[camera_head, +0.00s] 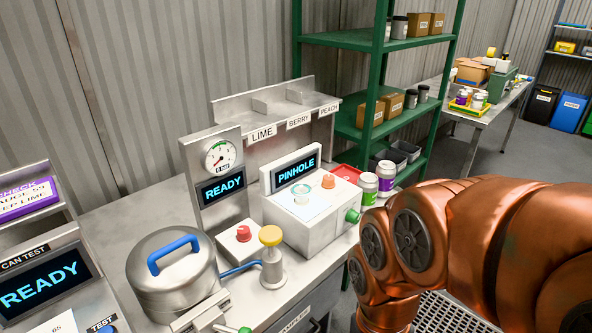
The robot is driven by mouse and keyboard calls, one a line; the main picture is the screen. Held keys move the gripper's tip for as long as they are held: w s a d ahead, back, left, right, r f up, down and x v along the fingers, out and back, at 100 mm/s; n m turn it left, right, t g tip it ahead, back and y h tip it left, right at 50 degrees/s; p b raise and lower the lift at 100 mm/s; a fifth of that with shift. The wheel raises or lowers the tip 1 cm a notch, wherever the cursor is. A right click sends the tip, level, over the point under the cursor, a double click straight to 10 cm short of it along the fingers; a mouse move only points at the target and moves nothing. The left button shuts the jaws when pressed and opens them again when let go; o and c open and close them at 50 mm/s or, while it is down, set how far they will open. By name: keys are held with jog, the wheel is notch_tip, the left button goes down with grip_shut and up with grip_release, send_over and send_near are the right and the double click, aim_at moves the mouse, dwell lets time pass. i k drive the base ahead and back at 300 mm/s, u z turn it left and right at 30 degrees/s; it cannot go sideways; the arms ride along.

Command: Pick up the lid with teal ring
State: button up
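A small disc with a teal-green ring (303,196), which looks like the lid, lies on top of the white box with the PINHOLE display (295,172). It is too small to make out in detail. A small orange round piece (328,182) sits beside it, to the right on the same box top. My copper-coloured arm fills the right side of the view. My gripper is not in view, so its state and its distance from the disc do not show.
A steel pot with a blue handle (172,270) and a yellow-topped post (271,255) stand in front of the box. Two cans, one green-labelled (368,189) and one purple-labelled (386,178), stand right of it. A gauge panel (218,180) rises at left.

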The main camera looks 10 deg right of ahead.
aim_at(298, 190)
jog(key=u, duration=1.95)
jog(key=k, duration=0.6)
jog(key=z, duration=0.8)
